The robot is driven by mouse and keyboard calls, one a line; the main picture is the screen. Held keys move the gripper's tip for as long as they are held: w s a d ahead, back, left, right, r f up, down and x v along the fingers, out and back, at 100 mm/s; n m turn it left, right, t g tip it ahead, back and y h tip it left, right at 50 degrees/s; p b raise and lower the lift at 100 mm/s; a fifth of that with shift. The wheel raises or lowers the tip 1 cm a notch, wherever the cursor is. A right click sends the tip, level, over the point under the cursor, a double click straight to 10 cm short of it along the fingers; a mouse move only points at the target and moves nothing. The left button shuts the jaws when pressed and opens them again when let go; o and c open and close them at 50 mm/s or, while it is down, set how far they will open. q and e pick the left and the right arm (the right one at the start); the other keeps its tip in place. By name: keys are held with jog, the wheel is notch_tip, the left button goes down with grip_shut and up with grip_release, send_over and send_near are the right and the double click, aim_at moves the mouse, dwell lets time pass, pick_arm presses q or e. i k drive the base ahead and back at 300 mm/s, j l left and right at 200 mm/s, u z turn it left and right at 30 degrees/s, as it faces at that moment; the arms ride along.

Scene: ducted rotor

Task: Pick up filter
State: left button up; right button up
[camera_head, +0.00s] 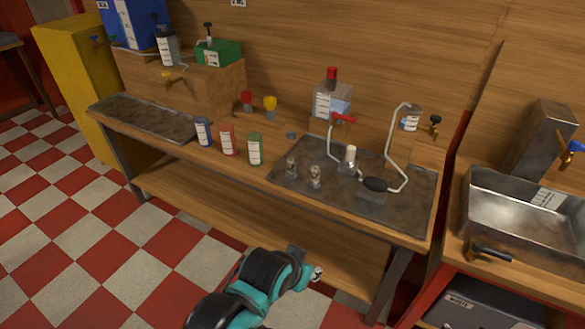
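I cannot tell for sure which thing is the filter. Two small clear pieces, the left one (291,166) and the right one (315,177), stand on the dark metal tray (395,212) set in the bench. A small white-topped bottle (349,160) stands behind them. My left arm comes in from the bottom edge. Its gripper (316,273) is in front of and below the bench's front edge, apart from everything on the tray. It is small and partly hidden by the arm, so its fingers are unclear. My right gripper is out of view.
A blue can (203,131), a red can (227,140) and a green can (254,149) stand left of the tray. A metal sink (520,215) is further right. The tray's front is clear.

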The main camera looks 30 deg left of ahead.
aim_at(291, 162)
jog(key=j, duration=2.15)
